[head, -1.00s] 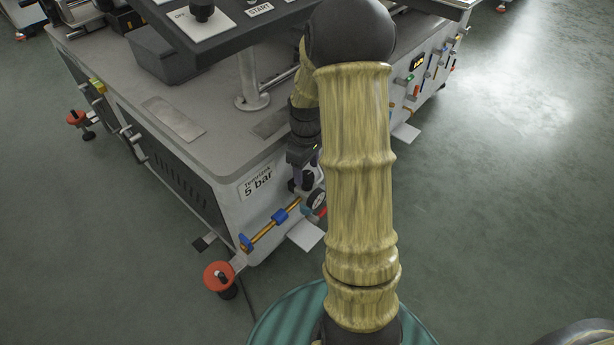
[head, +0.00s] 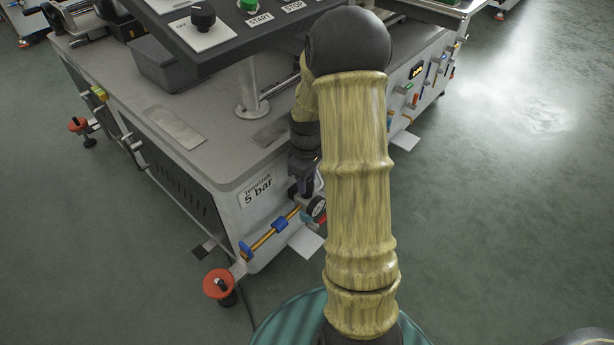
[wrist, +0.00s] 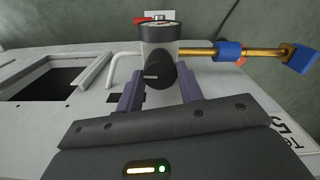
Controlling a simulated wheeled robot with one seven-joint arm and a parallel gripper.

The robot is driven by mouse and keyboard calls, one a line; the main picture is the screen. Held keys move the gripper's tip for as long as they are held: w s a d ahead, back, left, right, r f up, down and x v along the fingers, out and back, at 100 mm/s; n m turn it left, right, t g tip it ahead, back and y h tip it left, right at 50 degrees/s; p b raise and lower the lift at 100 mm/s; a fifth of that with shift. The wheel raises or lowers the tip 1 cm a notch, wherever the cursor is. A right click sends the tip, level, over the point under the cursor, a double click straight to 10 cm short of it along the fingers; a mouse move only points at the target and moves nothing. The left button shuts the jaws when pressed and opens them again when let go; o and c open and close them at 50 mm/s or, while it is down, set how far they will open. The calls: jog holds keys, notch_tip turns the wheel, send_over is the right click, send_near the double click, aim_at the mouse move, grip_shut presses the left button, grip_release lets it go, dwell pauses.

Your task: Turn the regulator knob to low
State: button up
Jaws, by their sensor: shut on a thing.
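The regulator knob (wrist: 160,75) is a dark round knob with a pale pointer mark pointing to the left in the wrist view. It sits on a grey regulator body (wrist: 158,43) with a round gauge (wrist: 157,23) at its top. My gripper (wrist: 159,84) has its two purple fingers on either side of the knob and is shut on it. In the head view my gripper (head: 305,186) is at the machine's front corner, partly hidden by my arm. The gauge (head: 316,208) shows there beside it, and the knob is hidden. No low marking is readable.
A brass pipe (wrist: 200,51) with blue fittings (wrist: 229,50) runs from the regulator. A "5 bar" label (head: 258,191) is on the machine's side. A red-topped foot (head: 220,284) stands at the corner. A control panel (head: 225,45) overhangs the machine top. Open floor lies right.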

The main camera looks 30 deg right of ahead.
jog(key=shift+n+p, duration=0.35)
jog(key=shift+n, duration=0.05)
jog(key=o, duration=1)
jog(key=shift+r, duration=0.1)
notch_tip(320, 180, up, 17)
jog(key=p, duration=0.8)
jog(key=shift+a+r, duration=0.1)
jog(key=shift+a, duration=0.05)
